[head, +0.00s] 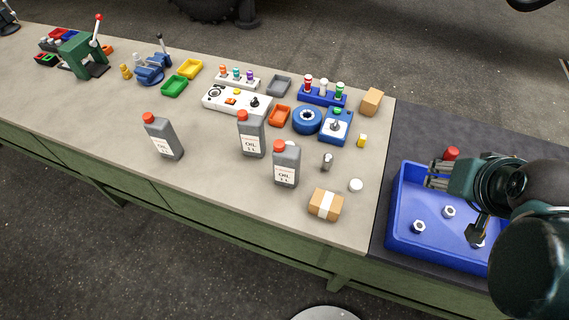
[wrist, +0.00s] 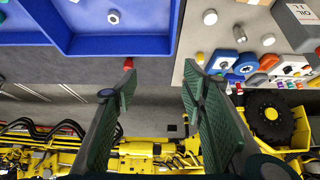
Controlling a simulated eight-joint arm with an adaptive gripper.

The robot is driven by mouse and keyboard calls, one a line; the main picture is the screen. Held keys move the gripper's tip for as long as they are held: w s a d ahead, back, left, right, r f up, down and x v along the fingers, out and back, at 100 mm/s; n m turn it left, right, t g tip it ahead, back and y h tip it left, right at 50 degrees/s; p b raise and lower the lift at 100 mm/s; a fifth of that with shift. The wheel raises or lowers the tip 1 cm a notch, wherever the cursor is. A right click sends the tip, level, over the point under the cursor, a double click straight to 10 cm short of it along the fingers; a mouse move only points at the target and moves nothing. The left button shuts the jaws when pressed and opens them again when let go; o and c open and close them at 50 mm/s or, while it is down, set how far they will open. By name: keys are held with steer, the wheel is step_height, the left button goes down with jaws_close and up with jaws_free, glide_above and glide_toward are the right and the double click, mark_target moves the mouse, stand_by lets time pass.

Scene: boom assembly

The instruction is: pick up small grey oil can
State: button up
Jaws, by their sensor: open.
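Three grey oil cans with red caps and white labels reading OIL stand upright on the workbench in the head view: one at the left (head: 165,137), one in the middle (head: 252,135) and one nearer the front (head: 287,165). They look alike in size, so I cannot tell which is the small one. Part of a grey can (wrist: 300,14) shows at the top right of the wrist view. My gripper (head: 430,174) is over the blue tray's left side, well right of the cans. In the wrist view its two green fingers (wrist: 160,88) are apart with nothing between them.
The blue tray (head: 393,222) holds several nuts. A taped box (head: 326,204), a white cap (head: 356,185) and a small metal part (head: 327,162) lie right of the cans. Control boxes (head: 232,100) and small bins stand behind. Bench is clear between the left and middle cans.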

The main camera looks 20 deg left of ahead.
stand_by(0.3)
steer(key=o, duration=0.3)
steer(key=shift+o, duration=0.2)
steer(key=shift+a+f, duration=0.1)
steer(key=w+a+f+n+g+y+b, duration=0.2)
steer(key=a+f+n+y, duration=0.3)
steer(key=a, duration=0.6)
steer(key=w+a+f+n+g+y+b, duration=0.3)
steer(key=a+n+y, duration=0.4)
steer(key=a, duration=0.4)
steer(key=w+a+f+n+g+y+b, duration=0.2)
steer(key=a+f+n+g+y+b, duration=0.2)
steer(key=a, duration=0.7)
steer(key=shift+w+f+n+y+b, duration=0.3)
steer(key=shift+f+n+y+b, duration=0.75)
steer(key=shift+f+n, duration=0.75)
steer(key=shift+f, duration=0.25)
steer(key=shift+a, duration=0.1)
